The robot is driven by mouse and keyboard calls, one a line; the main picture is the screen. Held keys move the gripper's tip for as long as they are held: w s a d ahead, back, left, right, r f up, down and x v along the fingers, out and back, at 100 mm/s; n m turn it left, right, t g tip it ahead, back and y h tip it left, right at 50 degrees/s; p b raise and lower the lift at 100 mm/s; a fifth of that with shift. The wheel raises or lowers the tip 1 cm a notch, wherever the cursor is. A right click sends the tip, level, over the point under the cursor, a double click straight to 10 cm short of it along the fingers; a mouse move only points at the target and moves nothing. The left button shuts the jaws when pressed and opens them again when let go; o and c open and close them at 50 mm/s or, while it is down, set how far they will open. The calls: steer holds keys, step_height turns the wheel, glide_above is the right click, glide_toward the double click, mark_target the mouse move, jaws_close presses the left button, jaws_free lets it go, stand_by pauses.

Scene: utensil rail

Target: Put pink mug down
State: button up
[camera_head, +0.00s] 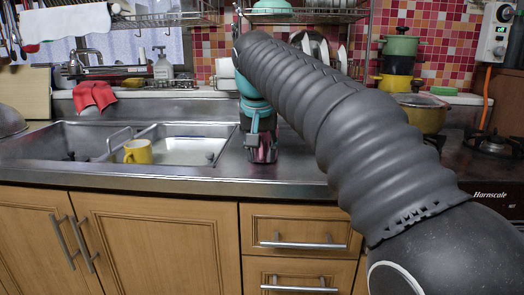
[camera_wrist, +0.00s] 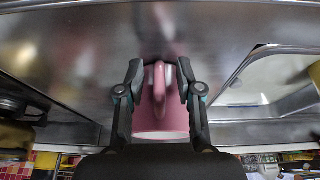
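The pink mug (camera_wrist: 162,118) is between the two fingers of my gripper (camera_wrist: 160,75) in the wrist view. The fingers are drawn in and their pads lie against the mug's sides. The mug's handle shows between the fingertips. In the head view my gripper (camera_head: 262,138) points down over the steel counter (camera_head: 285,172), just right of the sink. Only a small dark pink part of the mug (camera_head: 262,153) shows there, low between the fingers. I cannot tell whether its base touches the counter.
A yellow mug (camera_head: 138,151) is in the sink (camera_head: 60,140) to the left. A red cloth (camera_head: 95,96) hangs at the sink's back edge. A stove (camera_head: 490,150) and stacked pots (camera_head: 398,62) stand at right. A dish rack (camera_head: 300,14) hangs above. Bare counter lies around my gripper.

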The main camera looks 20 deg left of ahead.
steer(key=p+v, duration=0.2)
steer(key=v, duration=1)
steer(key=shift+d+r, duration=0.1)
steer(key=s+d+f, duration=0.2)
steer(key=d+f, duration=0.1)
steer(key=d, duration=0.4)
steer(key=s+d+f+m, duration=0.1)
steer(key=d+f, duration=0.2)
steer(key=d, duration=0.5)
steer(key=s+d+f, duration=0.2)
steer(key=d, duration=0.5)
steer(key=s+d+f, duration=0.4)
steer(key=s+f, duration=0.1)
steer(key=f, duration=0.2)
steer(key=s+d+f+m+t, duration=0.1)
steer(key=s+d+f, duration=0.3)
steer(key=f, duration=0.3)
steer(key=s+d+f, duration=0.4)
steer(key=s+f, duration=0.2)
steer(key=f, duration=0.1)
steer(key=shift+d+f+m+h, duration=0.2)
steer(key=shift+f+m+h, duration=0.2)
